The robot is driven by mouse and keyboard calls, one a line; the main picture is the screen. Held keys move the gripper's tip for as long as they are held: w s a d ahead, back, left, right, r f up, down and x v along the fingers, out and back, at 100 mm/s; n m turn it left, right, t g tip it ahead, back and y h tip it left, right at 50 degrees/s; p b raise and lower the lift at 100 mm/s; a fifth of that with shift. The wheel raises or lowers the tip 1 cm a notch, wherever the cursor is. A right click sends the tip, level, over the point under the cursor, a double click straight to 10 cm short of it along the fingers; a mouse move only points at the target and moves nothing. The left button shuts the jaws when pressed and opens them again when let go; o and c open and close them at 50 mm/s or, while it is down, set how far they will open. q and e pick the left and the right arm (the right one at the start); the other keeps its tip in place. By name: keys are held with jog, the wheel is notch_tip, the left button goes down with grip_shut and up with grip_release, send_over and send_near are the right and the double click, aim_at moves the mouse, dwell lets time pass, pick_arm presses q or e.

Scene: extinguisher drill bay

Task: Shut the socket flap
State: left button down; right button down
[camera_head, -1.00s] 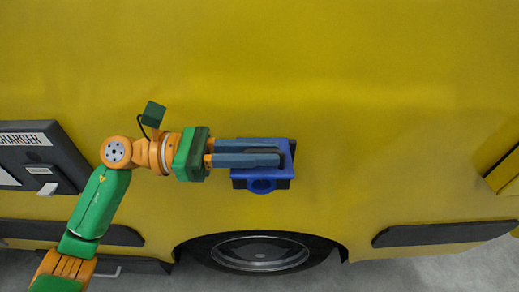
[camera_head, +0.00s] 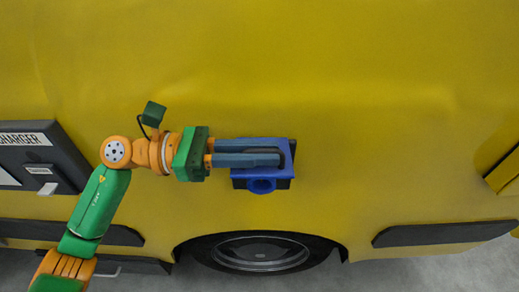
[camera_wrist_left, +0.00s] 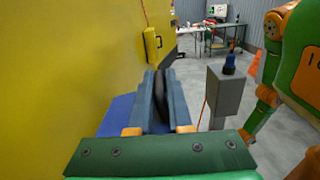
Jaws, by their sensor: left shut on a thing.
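The blue socket (camera_head: 262,185) sits on the yellow vehicle side, its round ring facing out at the bottom. A blue plate, which looks like the socket flap (camera_head: 287,143), is above the ring, partly hidden behind my fingers. My left gripper (camera_head: 279,154) reaches in from the left across the plate. Its fingers are shut on a dark piece that appears to belong to the flap; this piece shows between the fingers in the left wrist view (camera_wrist_left: 160,95). Blue also shows beside the fingers there. I cannot tell the flap's exact angle. My right gripper is not in view.
The grey charger box (camera_head: 52,152) is at the left. A wheel (camera_head: 260,252) is below the socket. In the left wrist view, a grey post (camera_wrist_left: 224,95) with a dark blue top stands right of the fingers, and a table (camera_wrist_left: 220,30) is farther back.

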pick_arm(q)
jog(key=shift+s+f+b, duration=0.1)
jog(key=shift+b, duration=0.25)
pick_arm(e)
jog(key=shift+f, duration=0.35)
